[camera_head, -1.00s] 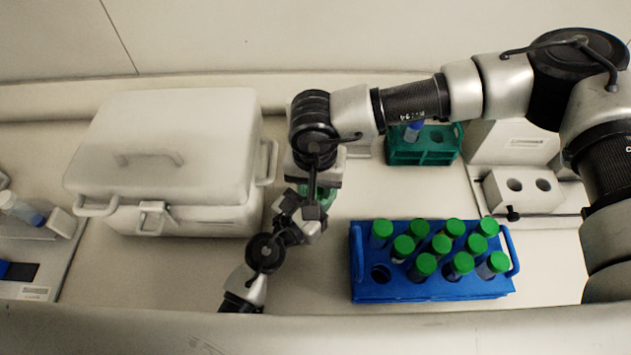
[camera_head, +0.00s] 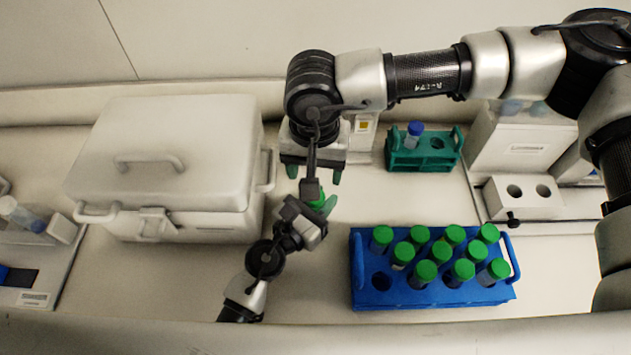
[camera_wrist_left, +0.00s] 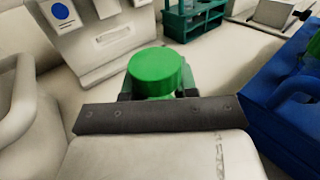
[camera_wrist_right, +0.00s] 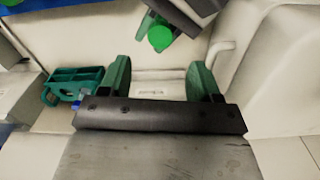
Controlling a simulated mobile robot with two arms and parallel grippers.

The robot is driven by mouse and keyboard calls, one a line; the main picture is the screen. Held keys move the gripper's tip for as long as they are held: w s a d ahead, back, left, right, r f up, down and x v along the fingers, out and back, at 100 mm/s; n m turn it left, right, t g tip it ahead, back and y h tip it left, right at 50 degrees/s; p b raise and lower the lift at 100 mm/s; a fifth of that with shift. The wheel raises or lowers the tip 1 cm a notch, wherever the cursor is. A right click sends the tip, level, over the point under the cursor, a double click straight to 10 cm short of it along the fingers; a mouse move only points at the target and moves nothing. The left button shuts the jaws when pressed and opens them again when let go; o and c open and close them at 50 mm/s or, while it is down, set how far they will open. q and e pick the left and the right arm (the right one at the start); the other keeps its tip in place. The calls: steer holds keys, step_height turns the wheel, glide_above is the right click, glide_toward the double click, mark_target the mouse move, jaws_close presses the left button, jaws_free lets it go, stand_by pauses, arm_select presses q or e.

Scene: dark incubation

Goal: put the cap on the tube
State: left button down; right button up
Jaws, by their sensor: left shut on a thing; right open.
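A green cap (camera_wrist_left: 155,70) shows from above at my left gripper (camera_wrist_left: 156,88) in the left wrist view. It looks seated on top of the tube in that grip, but the tube's body is hidden below it. The cap also shows as a round green disc in the right wrist view (camera_wrist_right: 160,37). In the head view my left gripper (camera_head: 323,203) is shut on the tube, left of the blue rack. My right gripper (camera_head: 313,174) is open and empty, behind the left gripper. Its two green fingers stand wide apart in the right wrist view (camera_wrist_right: 160,78).
A blue rack (camera_head: 430,299) holds several green-capped tubes, with a free hole at front left. A green rack (camera_head: 424,160) with a blue-capped tube (camera_head: 414,132) stands behind. A large white lidded box (camera_head: 165,165) is at left. A white two-hole block (camera_head: 522,198) is at right.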

steer(key=shift+r, duration=2.4)
arm_select(q)
steer(key=c, duration=0.8)
jaws_free()
steer(key=b+v, duration=0.2)
steer(key=v, duration=0.8)
steer(key=shift+a+f+b, duration=0.1)
steer(key=shift+f+b, duration=0.05)
steer(key=shift+b, duration=0.15)
steer(key=shift+s+a, duration=0.25)
steer(key=shift+s, duration=0.05)
arm_select(e)
step_height(320, 180, down, 3)
steer(key=shift+r, duration=0.1)
